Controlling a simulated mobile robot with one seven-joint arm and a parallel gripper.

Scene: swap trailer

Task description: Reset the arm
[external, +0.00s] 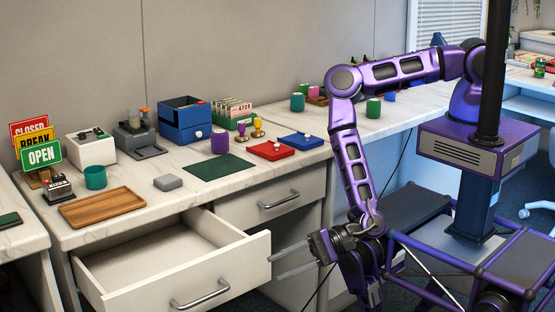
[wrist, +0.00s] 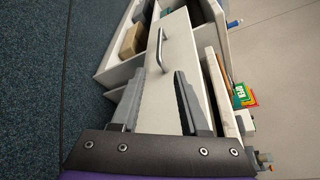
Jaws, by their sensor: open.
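My arm is purple and bends down from its column on the right of the external view. My gripper (external: 274,267) is open and empty, low in front of the desk, just right of the open drawer's front panel. In the wrist view my gripper (wrist: 162,78) has its two grey fingers spread apart, with a pale drawer front and its metal handle (wrist: 160,50) beyond them. The open drawer (external: 200,283) is pulled out under the counter; the part of its inside that shows is empty.
On the counter stand a wooden tray (external: 102,207), a teal cup (external: 95,177), a green mat (external: 218,167), a blue box (external: 185,133) and signs (external: 42,153). A shut drawer (external: 272,204) is beside the open one. The wrist view shows a brown block (wrist: 132,40) in a pale compartment.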

